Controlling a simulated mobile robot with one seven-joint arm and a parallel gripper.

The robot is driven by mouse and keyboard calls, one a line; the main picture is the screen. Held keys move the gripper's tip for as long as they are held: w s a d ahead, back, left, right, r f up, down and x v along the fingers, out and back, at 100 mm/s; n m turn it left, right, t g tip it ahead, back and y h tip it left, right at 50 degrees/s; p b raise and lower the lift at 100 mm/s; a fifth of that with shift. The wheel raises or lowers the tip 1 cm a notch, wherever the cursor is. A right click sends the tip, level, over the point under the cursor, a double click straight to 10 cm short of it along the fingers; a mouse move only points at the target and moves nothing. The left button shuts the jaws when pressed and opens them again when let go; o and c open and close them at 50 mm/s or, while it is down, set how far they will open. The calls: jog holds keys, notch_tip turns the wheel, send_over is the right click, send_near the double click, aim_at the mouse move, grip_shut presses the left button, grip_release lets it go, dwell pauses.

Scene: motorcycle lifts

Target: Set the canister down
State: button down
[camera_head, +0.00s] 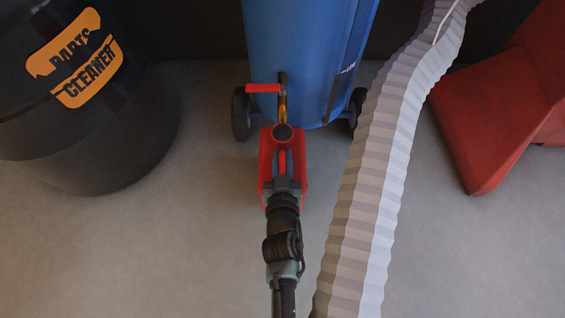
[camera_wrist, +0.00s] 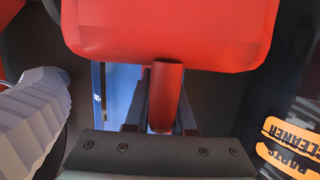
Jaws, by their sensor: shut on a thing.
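The red canister (camera_head: 268,168) is at the middle of the head view, with a dark round cap on its top. My gripper (camera_head: 284,187) reaches it from the near side and is shut on its handle. In the wrist view the canister's red body (camera_wrist: 170,30) fills the top, and its red bar-like handle (camera_wrist: 166,95) lies between the two dark fingers of my gripper (camera_wrist: 163,108). The canister's underside is hidden in the head view, so I cannot tell whether it touches the floor.
A blue wheeled tank (camera_head: 300,55) stands just beyond the canister, with a red lever (camera_head: 263,88) near it. A black parts cleaner drum (camera_head: 90,130) is at left. A pale ribbed hose (camera_head: 375,170) runs close on the right; a red object (camera_head: 490,110) lies beyond. Grey floor (camera_head: 215,230) is clear at left.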

jog(key=shift+w+f+b, duration=0.2)
jog(key=shift+f+b, duration=1.5)
jog(key=shift+b, duration=0.05)
jog(key=shift+f, duration=0.2)
jog(key=c, duration=0.8)
grip_release()
jog(key=shift+o, duration=0.2)
